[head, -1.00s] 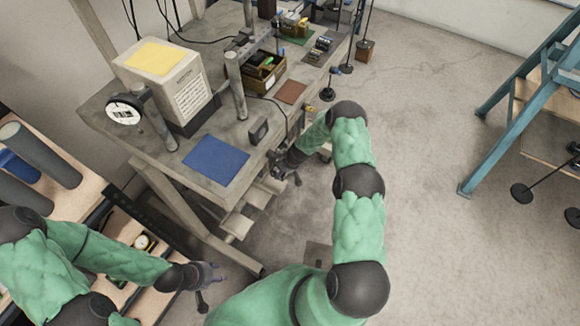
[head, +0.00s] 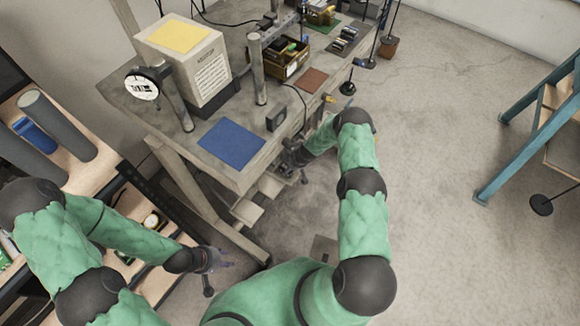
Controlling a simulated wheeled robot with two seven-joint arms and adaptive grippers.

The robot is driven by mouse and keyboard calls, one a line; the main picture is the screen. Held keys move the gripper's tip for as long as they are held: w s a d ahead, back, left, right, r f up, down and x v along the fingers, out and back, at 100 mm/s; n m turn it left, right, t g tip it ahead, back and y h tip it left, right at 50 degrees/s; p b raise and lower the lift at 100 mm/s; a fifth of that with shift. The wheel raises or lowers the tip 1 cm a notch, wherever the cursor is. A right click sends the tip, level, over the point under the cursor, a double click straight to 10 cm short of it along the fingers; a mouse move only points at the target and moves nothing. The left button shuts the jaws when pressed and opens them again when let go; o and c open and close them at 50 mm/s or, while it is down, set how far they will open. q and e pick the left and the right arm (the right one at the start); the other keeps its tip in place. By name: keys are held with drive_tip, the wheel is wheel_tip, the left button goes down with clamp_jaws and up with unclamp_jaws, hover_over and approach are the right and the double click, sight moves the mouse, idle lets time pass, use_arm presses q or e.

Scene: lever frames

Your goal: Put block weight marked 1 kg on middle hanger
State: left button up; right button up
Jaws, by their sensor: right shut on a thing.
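Three hangers with round dark bases hang at the bench's right edge: the near hanger (head: 347,88), the middle hanger (head: 370,63) and the far hanger (head: 388,47), which carries a brown block. My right gripper (head: 300,170) is beside the bench's near right edge, below the top and well short of the hangers. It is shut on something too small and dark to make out. I cannot pick out the 1 kg mark anywhere. My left gripper (head: 217,276) is open and empty, low at the lower left.
The grey bench (head: 178,152) bears a white box (head: 190,65), a blue mat (head: 232,143), a brown mat (head: 311,80) and a wooden tray (head: 288,62). A shelf (head: 70,170) stands at left. A blue frame (head: 530,120) stands at right. The floor between is clear.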

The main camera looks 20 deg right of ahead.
drive_tip(key=shift+w, duration=0.1)
drive_tip(key=o, duration=1.4)
drive_tip(key=shift+f, duration=0.1)
drive_tip(key=shift+r, duration=0.35)
drive_tip(key=p+v, duration=0.1)
drive_tip(key=v, duration=1)
drive_tip(key=shift+s+r, duration=0.2)
drive_tip(key=shift+s, duration=0.15)
drive_tip(key=shift+d, duration=0.1)
